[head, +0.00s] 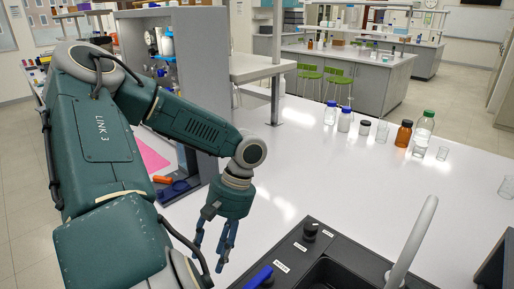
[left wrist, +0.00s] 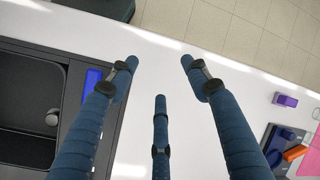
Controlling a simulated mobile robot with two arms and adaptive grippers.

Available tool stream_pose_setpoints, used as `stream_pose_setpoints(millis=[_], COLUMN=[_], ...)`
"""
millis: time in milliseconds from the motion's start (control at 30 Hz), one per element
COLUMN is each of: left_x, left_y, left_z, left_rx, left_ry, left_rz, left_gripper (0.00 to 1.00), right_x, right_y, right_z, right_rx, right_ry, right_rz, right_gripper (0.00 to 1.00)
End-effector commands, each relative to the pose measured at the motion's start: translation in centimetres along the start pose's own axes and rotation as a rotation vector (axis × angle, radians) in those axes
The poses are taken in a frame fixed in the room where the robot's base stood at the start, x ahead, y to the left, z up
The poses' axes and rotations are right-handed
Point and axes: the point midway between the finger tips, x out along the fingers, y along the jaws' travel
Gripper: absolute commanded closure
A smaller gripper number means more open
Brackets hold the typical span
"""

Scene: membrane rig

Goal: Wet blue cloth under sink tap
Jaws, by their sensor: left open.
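The blue cloth (head: 258,277) is a small bright-blue patch on the black sink surround, partly cut off by the head picture's bottom edge. It also shows in the left wrist view (left wrist: 93,80), partly behind a finger. The black sink (head: 345,274) is at the bottom right of the head view, its basin at the left of the left wrist view (left wrist: 30,95). The pale curved tap (head: 412,240) rises over it. My left gripper (head: 219,245) has its three fingers spread, open and empty, pointing down left of the cloth. My right gripper is not in view.
Several bottles and beakers (head: 403,133) stand at the back of the white bench (head: 300,180). A grey shelf unit (head: 205,160), a pink sheet (head: 152,155) and an orange item (head: 162,180) lie left. A black knob (head: 310,229) stands on the sink surround. The bench middle is clear.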

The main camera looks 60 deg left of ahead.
Motion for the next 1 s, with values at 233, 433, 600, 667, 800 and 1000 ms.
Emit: stream_pose_setpoints(millis=[233, 433, 600, 667, 800, 1000], left_x=[-6.3, -7.9, -6.3, -5.3, -2.6, 0.8], left_y=[6.1, 7.5, 8.2, 8.5, 9.4, 10.6], left_z=[4.5, 6.2, 6.0, 5.8, 5.2, 4.3], left_rx=[0.612, 0.818, 0.837, 0.838, 0.836, 0.834], left_ry=[0.253, 0.354, 0.358, 0.356, 0.353, 0.354], left_rz=[0.188, 0.217, 0.217, 0.217, 0.217, 0.219], left_gripper=[0.52, 0.52, 0.52, 0.52, 0.52, 0.52], right_x=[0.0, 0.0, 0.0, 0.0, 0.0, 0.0], right_y=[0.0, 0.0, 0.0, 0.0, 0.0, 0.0], right_z=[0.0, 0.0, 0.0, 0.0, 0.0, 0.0], right_rx=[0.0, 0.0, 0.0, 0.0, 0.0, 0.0], right_ry=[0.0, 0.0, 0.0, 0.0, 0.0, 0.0], right_rz=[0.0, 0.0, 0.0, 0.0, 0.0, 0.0], right_gripper=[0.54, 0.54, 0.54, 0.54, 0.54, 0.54])
